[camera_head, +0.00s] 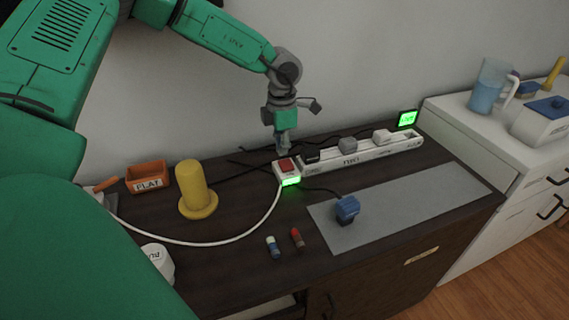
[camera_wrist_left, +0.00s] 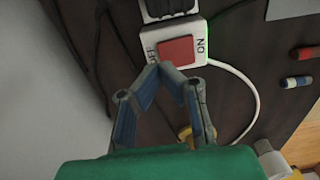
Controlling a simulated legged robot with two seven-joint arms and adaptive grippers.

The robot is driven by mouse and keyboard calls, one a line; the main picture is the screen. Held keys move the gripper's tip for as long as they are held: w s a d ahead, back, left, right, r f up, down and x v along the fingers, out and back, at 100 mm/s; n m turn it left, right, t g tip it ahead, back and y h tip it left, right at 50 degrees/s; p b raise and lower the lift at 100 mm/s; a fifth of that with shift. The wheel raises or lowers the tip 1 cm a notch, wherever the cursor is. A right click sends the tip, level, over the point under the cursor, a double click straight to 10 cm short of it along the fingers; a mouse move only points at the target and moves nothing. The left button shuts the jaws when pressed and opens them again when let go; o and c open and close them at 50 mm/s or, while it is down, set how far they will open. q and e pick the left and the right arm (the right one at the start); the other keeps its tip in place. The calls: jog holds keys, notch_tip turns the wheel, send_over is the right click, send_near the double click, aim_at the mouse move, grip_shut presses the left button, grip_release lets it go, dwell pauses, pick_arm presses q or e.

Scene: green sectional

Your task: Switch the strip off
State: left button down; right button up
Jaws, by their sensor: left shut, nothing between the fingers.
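The white power strip (camera_head: 375,151) lies on the dark cabinet top near the wall, with several plugs in it. Its left end carries a red rocker switch (camera_head: 285,165) and a lit green light (camera_head: 291,181). The left wrist view shows the red switch (camera_wrist_left: 177,50) between "OFF" and "ON" lettering. My left gripper (camera_head: 283,150) points down just above and behind the switch, fingertips together. In the left wrist view its fingertips (camera_wrist_left: 163,70) meet near the switch's edge, on the "OFF" side; contact cannot be told. My right gripper is not in view.
A yellow peg (camera_head: 194,190), an orange tray (camera_head: 148,177) and a white cable (camera_head: 215,243) lie left of the strip. A blue plug (camera_head: 347,209) sits on the grey mat (camera_head: 400,208). A green-lit display (camera_head: 407,119) stands behind the strip.

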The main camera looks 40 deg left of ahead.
aim_at(286, 165)
pick_arm(q)
jog(key=shift+d+r, duration=0.15)
jog(key=shift+d, duration=0.15)
jog(key=shift+d+r, duration=0.2)
jog(key=shift+d, duration=0.3)
jog(key=shift+a+f, duration=0.5)
jog(key=shift+a, duration=0.15)
jog(key=shift+d+f, duration=0.15)
jog(key=shift+d, duration=0.4)
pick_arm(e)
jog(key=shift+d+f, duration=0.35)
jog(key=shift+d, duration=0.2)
pick_arm(q)
jog(key=shift+a+f, duration=0.15)
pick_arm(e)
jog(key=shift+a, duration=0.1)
pick_arm(q)
jog(key=shift+a+f, duration=0.25)
jog(key=shift+f, duration=0.05)
jog(key=shift+b, duration=0.3)
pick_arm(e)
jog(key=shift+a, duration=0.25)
pick_arm(q)
jog(key=shift+d+f, duration=0.2)
jog(key=shift+d, duration=0.1)
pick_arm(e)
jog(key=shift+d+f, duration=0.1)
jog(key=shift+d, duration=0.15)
